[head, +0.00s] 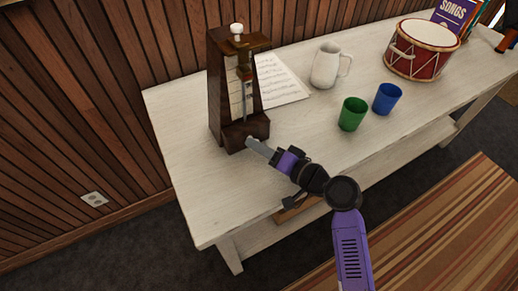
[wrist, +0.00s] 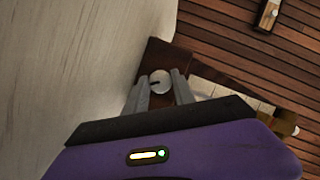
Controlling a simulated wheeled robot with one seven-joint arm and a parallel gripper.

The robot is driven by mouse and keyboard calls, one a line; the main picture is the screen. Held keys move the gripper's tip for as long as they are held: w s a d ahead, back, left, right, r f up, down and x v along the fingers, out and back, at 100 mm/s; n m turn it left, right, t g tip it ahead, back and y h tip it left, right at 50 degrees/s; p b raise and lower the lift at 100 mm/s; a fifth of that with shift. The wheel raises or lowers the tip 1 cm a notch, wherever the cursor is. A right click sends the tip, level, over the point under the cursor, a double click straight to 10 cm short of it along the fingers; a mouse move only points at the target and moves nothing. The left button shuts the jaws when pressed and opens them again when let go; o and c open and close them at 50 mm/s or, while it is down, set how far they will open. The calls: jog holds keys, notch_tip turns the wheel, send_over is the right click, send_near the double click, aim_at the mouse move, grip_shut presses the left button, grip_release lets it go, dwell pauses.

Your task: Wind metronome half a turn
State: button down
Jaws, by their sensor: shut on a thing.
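The metronome (head: 238,90) is a dark brown wooden pyramid with a pale scale and a pendulum. It stands upright at the left end of the white table (head: 190,175). My gripper (head: 250,141) reaches its lower side. In the wrist view my gripper (wrist: 160,88) has its two fingers on either side of the round silvery winding key (wrist: 160,80), which shows a dark slot. The fingers are shut on this key. The metronome's dark wood (wrist: 180,62) shows behind it. In the head view the key is hidden by the fingers.
Sheet music (head: 280,82) lies behind the metronome. A white pitcher (head: 326,64), a green cup (head: 352,114), a blue cup (head: 387,98) and a red drum (head: 422,50) stand to the right. A wood-slat wall (head: 95,90) runs behind. The table's front left is clear.

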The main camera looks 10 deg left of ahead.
jog(key=shift+f, duration=0.1)
dwell(0.4)
jog(key=c, duration=1.1)
grip_release()
jog(key=shift+v, duration=3.95)
